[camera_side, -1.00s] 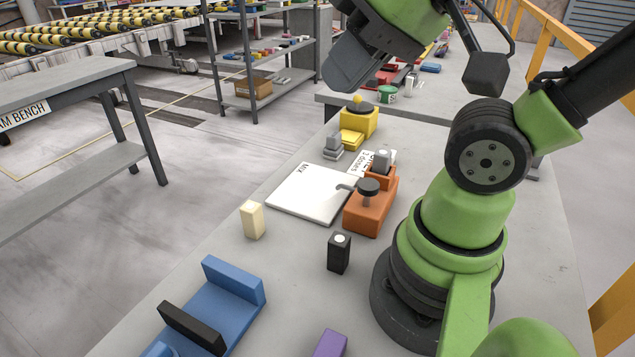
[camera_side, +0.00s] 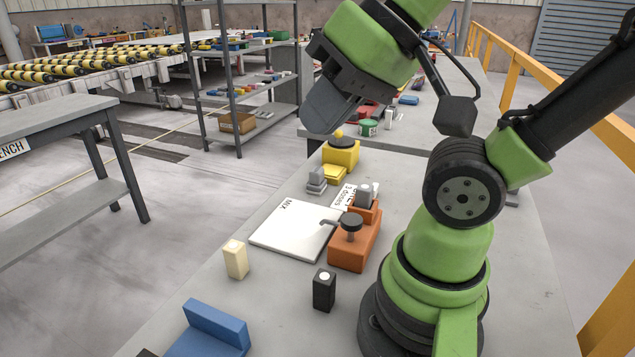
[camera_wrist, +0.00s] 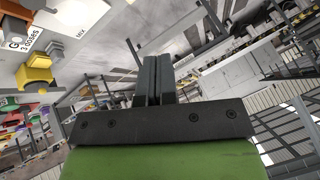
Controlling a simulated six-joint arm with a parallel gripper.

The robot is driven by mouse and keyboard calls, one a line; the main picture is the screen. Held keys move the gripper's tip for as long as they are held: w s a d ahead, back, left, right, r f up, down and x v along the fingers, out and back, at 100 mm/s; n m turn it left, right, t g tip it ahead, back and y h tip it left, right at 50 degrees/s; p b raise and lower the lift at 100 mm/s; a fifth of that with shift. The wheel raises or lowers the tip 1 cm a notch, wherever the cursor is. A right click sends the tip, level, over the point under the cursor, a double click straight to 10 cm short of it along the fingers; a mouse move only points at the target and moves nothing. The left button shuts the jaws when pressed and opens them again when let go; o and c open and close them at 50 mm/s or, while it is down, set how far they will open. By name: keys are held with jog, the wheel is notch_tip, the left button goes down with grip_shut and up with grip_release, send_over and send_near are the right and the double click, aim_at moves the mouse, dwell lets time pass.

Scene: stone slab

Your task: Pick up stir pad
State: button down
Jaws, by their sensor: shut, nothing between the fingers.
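A flat white pad marked MIX (camera_side: 292,232) lies on the stone slab left of the orange dispenser. I cannot tell for sure whether this pad or the small grey stepped block (camera_side: 317,181) behind it is the stir pad. Both rest on the slab, apart from my gripper. My gripper (camera_side: 324,112) hangs in the air above the far end of the slab, above and left of the yellow dispenser. Its fingers are together and empty, as the wrist view (camera_wrist: 153,80) also shows. In that view the white pad (camera_wrist: 80,14) is cut off at the top left.
An orange dispenser (camera_side: 352,250) stands at the white pad's right edge, its spout over the pad. A yellow dispenser (camera_side: 341,154), a cream block (camera_side: 235,260), a black block (camera_side: 324,291) and a blue holder (camera_side: 212,330) stand around. Slab left of the dispensers is mostly clear.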

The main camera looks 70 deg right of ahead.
dwell(0.3)
jog(key=c, duration=0.8)
grip_release()
jog(key=shift+o, duration=0.2)
